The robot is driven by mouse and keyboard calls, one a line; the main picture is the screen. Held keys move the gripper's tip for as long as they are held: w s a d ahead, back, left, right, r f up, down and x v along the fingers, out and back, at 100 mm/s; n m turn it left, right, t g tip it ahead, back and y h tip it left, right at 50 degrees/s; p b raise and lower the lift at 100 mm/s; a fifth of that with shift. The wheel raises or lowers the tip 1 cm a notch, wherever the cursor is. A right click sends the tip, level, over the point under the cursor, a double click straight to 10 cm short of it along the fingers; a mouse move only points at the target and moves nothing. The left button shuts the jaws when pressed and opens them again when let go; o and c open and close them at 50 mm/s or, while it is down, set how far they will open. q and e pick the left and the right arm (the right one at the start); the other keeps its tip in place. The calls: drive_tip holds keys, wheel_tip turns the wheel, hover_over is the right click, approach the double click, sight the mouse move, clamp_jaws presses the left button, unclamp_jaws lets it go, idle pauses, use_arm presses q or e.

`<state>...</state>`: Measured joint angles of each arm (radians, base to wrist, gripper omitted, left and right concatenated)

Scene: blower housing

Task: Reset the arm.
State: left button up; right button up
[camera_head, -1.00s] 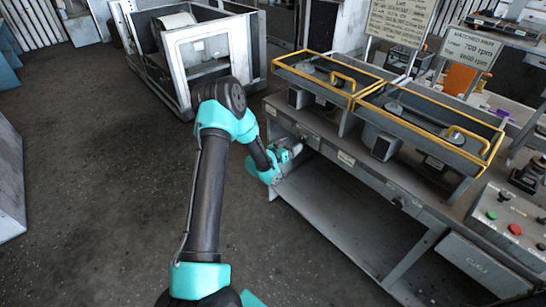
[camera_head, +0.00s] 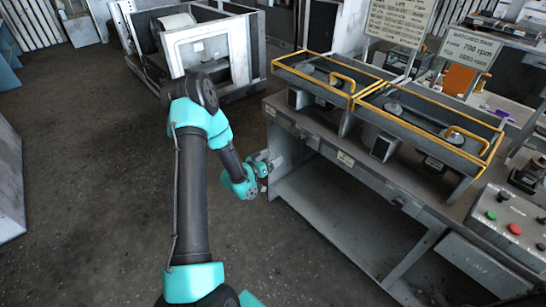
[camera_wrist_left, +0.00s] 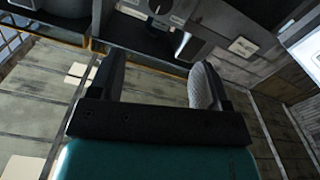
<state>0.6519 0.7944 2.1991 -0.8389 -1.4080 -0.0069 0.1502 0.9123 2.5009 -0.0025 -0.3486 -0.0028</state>
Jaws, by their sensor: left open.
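My left arm reaches up from the bottom of the head view, bends at its dark elbow and comes down beside the front left corner of the workbench. My left gripper (camera_head: 264,167) is close to the bench's front edge. Its fingers are small and partly hidden in this view. In the left wrist view the gripper (camera_wrist_left: 158,85) shows two dark fingers spread wide apart with nothing between them. My right gripper is in neither view.
The grey workbench (camera_head: 345,160) carries two yellow-rimmed trays (camera_head: 325,75) (camera_head: 430,120) and a control box with buttons (camera_head: 510,225). A white-framed machine (camera_head: 205,55) stands at the back. The dark floor (camera_head: 90,190) to the left is clear.

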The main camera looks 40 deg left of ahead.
use_arm(q)
drive_tip(key=s+d+f+n+g, duration=0.1)
drive_tip(key=s+d+f+g, duration=0.2)
drive_tip(key=d+f+g, duration=0.4)
drive_tip(key=s+d+f+g, duration=0.2)
drive_tip(key=s+d+f, duration=0.25)
drive_tip(key=d, duration=0.45)
drive_tip(key=s+d+f+g, duration=0.3)
drive_tip(key=s+d+g, duration=0.4)
drive_tip(key=s+d, duration=0.3)
drive_tip(key=s, duration=0.4)
drive_tip(key=shift+g+h, duration=0.3)
drive_tip(key=shift+g, duration=0.1)
